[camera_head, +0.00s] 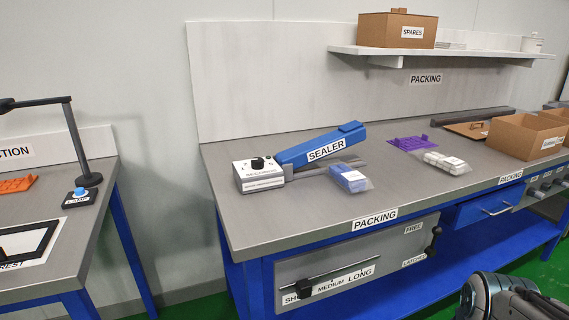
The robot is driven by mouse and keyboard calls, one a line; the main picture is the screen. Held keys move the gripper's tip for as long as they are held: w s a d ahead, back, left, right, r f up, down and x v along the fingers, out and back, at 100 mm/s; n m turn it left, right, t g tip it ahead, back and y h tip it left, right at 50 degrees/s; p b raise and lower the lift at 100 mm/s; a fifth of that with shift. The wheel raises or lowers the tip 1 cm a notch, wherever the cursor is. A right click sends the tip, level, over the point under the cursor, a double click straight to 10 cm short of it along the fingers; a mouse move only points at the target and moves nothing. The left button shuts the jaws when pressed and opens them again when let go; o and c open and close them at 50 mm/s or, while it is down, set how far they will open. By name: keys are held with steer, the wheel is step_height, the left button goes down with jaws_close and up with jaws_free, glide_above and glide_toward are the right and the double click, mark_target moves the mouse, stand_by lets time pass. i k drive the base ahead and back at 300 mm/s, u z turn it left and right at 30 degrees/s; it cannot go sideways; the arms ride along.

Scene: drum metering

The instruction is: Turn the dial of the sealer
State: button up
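The sealer stands on the left part of the grey packing bench. Its white control box (260,180) carries a small black dial (257,163) on top, with printed marks around it too small to read. The sealer's blue arm (322,147), labelled SEALER, is raised at a slant to the right of the box. Part of my dark grey arm (512,297) shows at the bottom right corner, well away from the dial and in front of the bench. My gripper's fingers are not in view.
A blue packet (350,178) lies right of the sealer; a purple rack (407,143) and white packets (446,162) lie farther right. An open carton (527,134) stands at the right. The bench top in front of the sealer is clear. A slider and a lever (433,241) are on the front panel.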

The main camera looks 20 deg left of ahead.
mark_target(257, 162)
steer(key=u, duration=0.9)
